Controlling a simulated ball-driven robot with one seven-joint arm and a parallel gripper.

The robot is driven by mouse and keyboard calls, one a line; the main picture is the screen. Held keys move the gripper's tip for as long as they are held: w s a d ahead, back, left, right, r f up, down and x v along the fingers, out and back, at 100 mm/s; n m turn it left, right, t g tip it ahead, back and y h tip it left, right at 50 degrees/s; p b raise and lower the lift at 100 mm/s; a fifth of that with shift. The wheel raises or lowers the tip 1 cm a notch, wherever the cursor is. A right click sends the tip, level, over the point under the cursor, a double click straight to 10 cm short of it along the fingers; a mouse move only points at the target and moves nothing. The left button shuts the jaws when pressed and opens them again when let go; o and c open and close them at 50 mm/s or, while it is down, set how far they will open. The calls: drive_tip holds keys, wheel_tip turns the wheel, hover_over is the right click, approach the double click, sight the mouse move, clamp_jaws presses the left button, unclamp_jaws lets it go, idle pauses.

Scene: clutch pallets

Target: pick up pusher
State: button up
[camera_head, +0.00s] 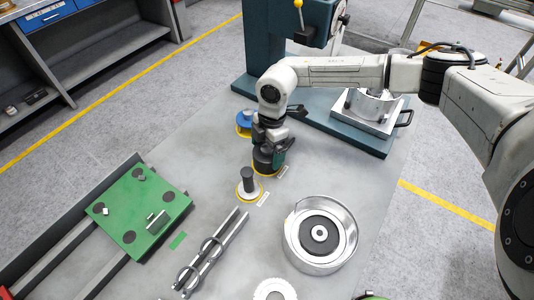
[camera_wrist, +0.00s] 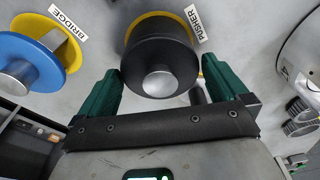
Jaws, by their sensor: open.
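The pusher (camera_wrist: 160,55) is a dark, round body with a metal knob on top, standing on a yellow ring beside a "PUSHER" label (camera_wrist: 194,16). In the head view the pusher (camera_head: 263,168) stands on the grey table, partly hidden by my gripper (camera_head: 270,155). In the wrist view my gripper (camera_wrist: 160,72) is open, with one green finger on each side of the pusher's near part. Whether the fingers touch it, I cannot tell.
A blue piece (camera_wrist: 22,58) with a metal knob stands by a "BRIDGE" label (camera_wrist: 68,20). A black-handled piece (camera_head: 248,181) stands near the pusher. A metal drum (camera_head: 320,235), slotted rails (camera_head: 210,255) and a green plate (camera_head: 140,210) are nearer. A press (camera_head: 285,40) stands behind.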

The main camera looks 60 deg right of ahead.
drive_tip(key=c, duration=1)
drive_tip(key=shift+r, duration=0.1)
drive_tip(key=shift+c, duration=0.5)
